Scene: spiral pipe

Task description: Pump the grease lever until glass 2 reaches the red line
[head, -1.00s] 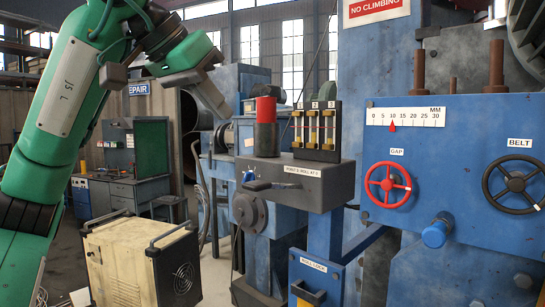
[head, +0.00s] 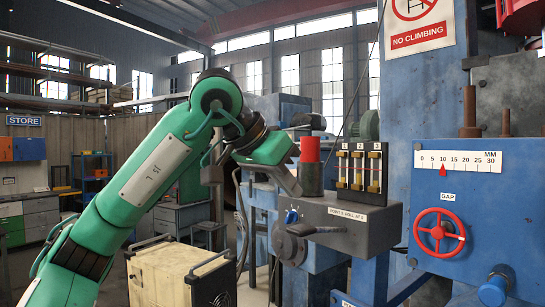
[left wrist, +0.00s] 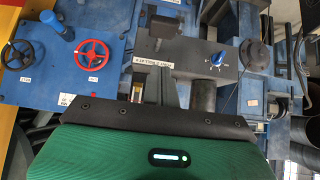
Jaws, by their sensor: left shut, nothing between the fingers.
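The grease unit is a dark grey box (head: 350,225) with a red-topped black cylinder (head: 310,160) on it. My left gripper (head: 291,186) is shut and empty, at the left of the cylinder, above the knob. In the left wrist view its fingers (left wrist: 175,95) show before the box (left wrist: 205,62). My right gripper is out of view.
A blue panel with a red GAP handwheel (head: 440,233) and a millimetre scale (head: 458,160) stands to the right. Blue machine housings stand behind the box.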

